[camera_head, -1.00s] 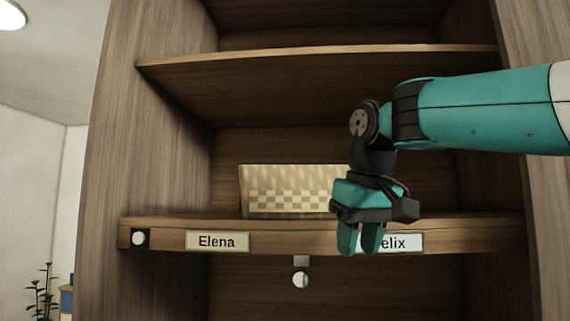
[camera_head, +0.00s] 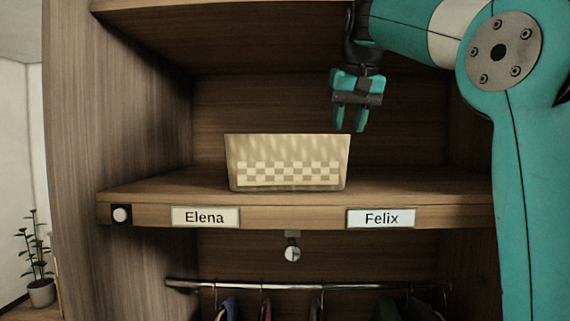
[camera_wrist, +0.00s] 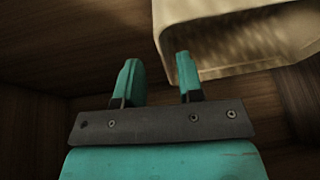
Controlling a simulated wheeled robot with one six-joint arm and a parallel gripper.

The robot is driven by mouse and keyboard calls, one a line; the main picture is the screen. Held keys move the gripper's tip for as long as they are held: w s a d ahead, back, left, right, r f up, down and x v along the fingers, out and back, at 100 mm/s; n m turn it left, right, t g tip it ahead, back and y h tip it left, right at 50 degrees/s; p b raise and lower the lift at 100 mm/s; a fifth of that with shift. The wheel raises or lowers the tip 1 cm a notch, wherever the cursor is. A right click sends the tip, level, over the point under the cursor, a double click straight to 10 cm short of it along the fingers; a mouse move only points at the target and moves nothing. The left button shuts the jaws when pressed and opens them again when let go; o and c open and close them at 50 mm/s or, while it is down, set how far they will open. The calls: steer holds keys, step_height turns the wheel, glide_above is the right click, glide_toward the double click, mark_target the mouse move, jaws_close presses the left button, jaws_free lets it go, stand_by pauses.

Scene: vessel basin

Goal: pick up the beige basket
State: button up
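The beige basket (camera_head: 288,152) stands upright on the wooden shelf (camera_head: 140,198), with a checkered band across its front. My gripper (camera_head: 349,126) is above the right end of the basket, fingers pointing down and apart, with nothing between them. In the wrist view my gripper (camera_wrist: 158,75) shows two teal fingers with a gap. The basket (camera_wrist: 165,38) fills the upper right there, its open mouth showing, close to the right finger. Whether that finger touches the rim cannot be told.
The shelf edge carries an "Elena" label (camera_head: 205,217) and a "Felix" label (camera_head: 381,218). A wooden shelf (camera_head: 130,5) lies above. Below hang clothes on a rail (camera_head: 190,286). The shelf is bare left and right of the basket.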

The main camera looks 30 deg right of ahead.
steer(key=b+x, duration=0.4)
steer(key=x, duration=0.1)
steer(key=shift+w+d+f, duration=0.1)
steer(key=shift+w+d, duration=0.05)
steer(key=shift+w, duration=0.3)
jaws_close()
